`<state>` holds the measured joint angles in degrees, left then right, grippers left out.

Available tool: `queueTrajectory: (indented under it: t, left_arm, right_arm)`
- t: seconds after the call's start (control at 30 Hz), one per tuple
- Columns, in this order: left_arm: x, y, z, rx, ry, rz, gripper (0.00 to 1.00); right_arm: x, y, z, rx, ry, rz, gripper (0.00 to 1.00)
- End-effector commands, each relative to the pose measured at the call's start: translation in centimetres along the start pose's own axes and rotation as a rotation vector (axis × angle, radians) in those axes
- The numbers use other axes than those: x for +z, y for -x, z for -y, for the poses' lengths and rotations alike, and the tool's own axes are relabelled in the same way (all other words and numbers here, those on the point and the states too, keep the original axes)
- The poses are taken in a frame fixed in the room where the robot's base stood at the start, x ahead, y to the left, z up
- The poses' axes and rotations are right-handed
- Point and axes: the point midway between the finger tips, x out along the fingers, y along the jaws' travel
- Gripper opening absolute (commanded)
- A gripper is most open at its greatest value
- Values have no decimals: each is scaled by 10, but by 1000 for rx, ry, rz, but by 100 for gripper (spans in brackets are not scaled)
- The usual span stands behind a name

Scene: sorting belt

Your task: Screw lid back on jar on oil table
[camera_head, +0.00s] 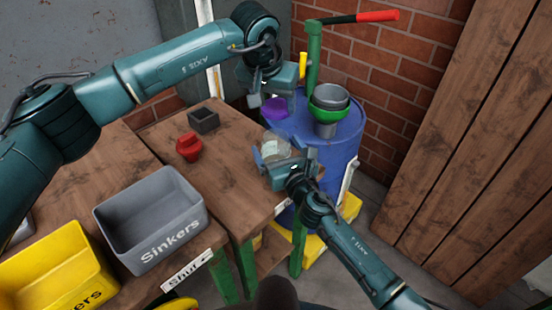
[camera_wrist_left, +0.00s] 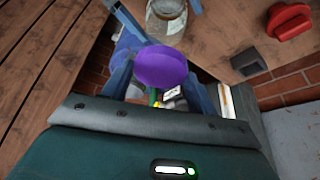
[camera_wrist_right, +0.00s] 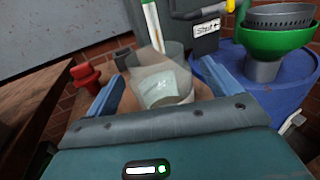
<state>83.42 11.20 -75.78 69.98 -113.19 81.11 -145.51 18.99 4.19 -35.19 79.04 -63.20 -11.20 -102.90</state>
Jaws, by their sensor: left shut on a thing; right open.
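The purple lid (camera_head: 275,109) is held by my left gripper (camera_head: 272,96), which is shut on it above the table's far right corner. In the left wrist view the lid (camera_wrist_left: 161,67) sits between the fingers. The clear glass jar (camera_head: 275,148), with a pale label, stands open at the table's right end, below the lid and apart from it. My right gripper (camera_head: 279,157) is open, with its fingers on either side of the jar. In the right wrist view the jar (camera_wrist_right: 166,90) shows between the open fingers; I cannot tell whether they touch it.
A red object (camera_head: 189,148) and a small dark box (camera_head: 203,121) stand on the wooden table left of the jar. A grey Sinkers bin (camera_head: 150,218) stands nearer. A blue barrel (camera_head: 340,140) with a green funnel (camera_head: 328,112) and pump (camera_head: 314,55) stands close behind the jar.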

Motion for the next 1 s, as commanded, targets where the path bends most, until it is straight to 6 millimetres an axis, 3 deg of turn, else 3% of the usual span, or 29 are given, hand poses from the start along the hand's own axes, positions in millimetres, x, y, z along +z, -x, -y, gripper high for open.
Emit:
queueTrajectory:
  t: [0.13, 0.9, 1.0]
  left_arm:
    - [0, 0, 0, 0, 0, 0, 38]
    - [0, 0, 0, 0, 0, 0, 38]
    - [0, -1, 0, 0, 0, 0, 38]
  right_arm:
    - [0, 0, 0, 0, 0, 0, 87]
    - [0, 0, 0, 0, 0, 0, 24]
    - [0, 0, 0, 0, 0, 0, 22]
